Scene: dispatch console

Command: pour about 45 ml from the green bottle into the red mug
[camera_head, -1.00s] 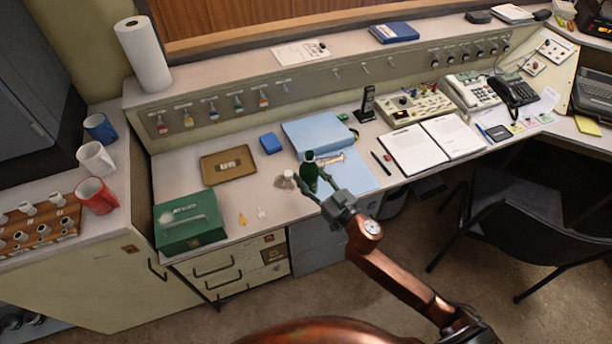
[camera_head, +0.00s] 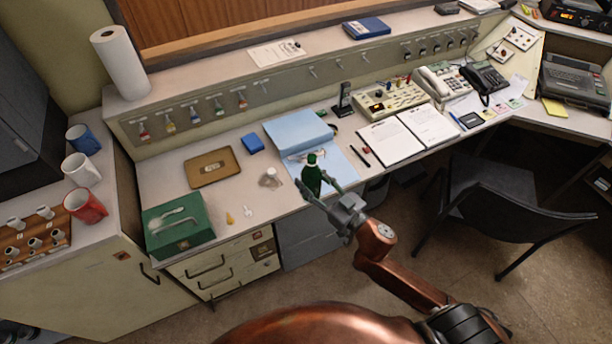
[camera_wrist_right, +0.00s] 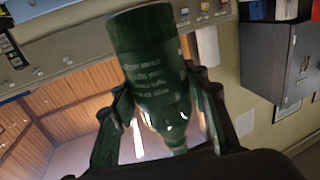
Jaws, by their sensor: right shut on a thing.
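The green bottle (camera_head: 312,177) is in the grip of my right gripper (camera_head: 320,192), upright in the head view, over the front of the desk by the blue folder. In the right wrist view the bottle (camera_wrist_right: 158,75) fills the middle, between the two fingers of the gripper (camera_wrist_right: 160,110). The red mug (camera_head: 86,206) stands on the left cabinet top, far to the left of the bottle, its inside not clear to see. My left gripper is not in view.
A white mug (camera_head: 81,170) and a blue mug (camera_head: 79,138) stand behind the red one. A wooden rack (camera_head: 30,241) with small cups is at its left. A green box (camera_head: 177,224) stands on the desk between bottle and mugs. A chair (camera_head: 500,205) is at right.

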